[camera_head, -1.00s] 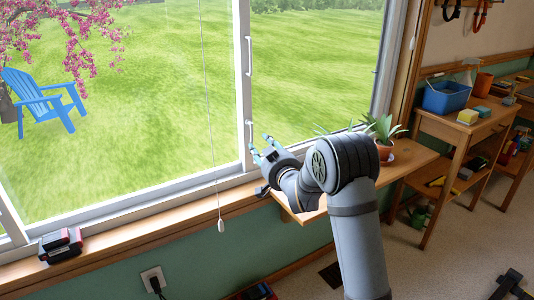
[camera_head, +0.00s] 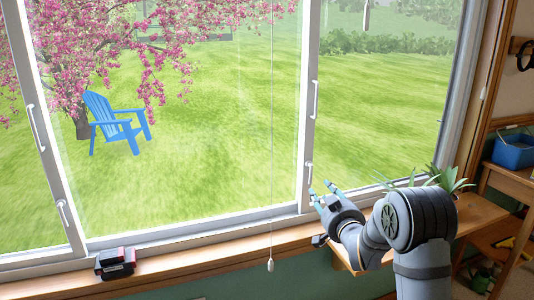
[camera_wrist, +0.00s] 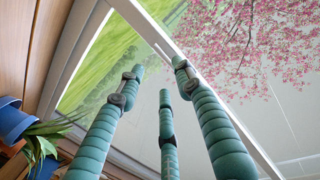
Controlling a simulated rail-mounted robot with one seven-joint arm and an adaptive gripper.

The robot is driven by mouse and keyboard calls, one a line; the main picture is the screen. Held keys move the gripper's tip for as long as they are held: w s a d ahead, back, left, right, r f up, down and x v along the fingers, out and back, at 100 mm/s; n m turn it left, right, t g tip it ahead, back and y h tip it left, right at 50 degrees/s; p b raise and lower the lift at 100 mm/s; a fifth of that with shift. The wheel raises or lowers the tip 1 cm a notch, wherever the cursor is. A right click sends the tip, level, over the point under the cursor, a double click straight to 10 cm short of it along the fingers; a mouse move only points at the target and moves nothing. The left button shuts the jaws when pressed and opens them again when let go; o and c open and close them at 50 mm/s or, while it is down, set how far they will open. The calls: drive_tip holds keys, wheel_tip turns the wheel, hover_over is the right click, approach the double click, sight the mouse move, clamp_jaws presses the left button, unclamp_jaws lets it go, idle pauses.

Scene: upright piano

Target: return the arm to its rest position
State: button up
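My gripper (camera_head: 324,190) shows in the head view at the end of my bent grey arm, in front of the lower window frame. Its teal fingers point up and left toward the glass, near a white window handle (camera_head: 308,174). In the wrist view my gripper (camera_wrist: 160,78) has three ribbed teal fingers, spread apart with nothing between them. No piano is in view.
A wooden sill (camera_head: 205,261) runs under the window, with a black and red object (camera_head: 115,262) at left. A potted plant (camera_head: 447,178) is partly hidden behind my arm. A blue bin (camera_head: 515,150) sits on a table (camera_head: 512,181) at right. A pull cord (camera_head: 271,264) hangs before the glass.

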drive_tip(key=w+n+p, duration=0.1)
drive_tip(key=w, duration=0.8)
drive_tip(key=shift+w+a+f+p, duration=0.15)
drive_tip(key=shift+w+f+p, duration=0.2)
drive_tip(key=shift+w+p, duration=0.05)
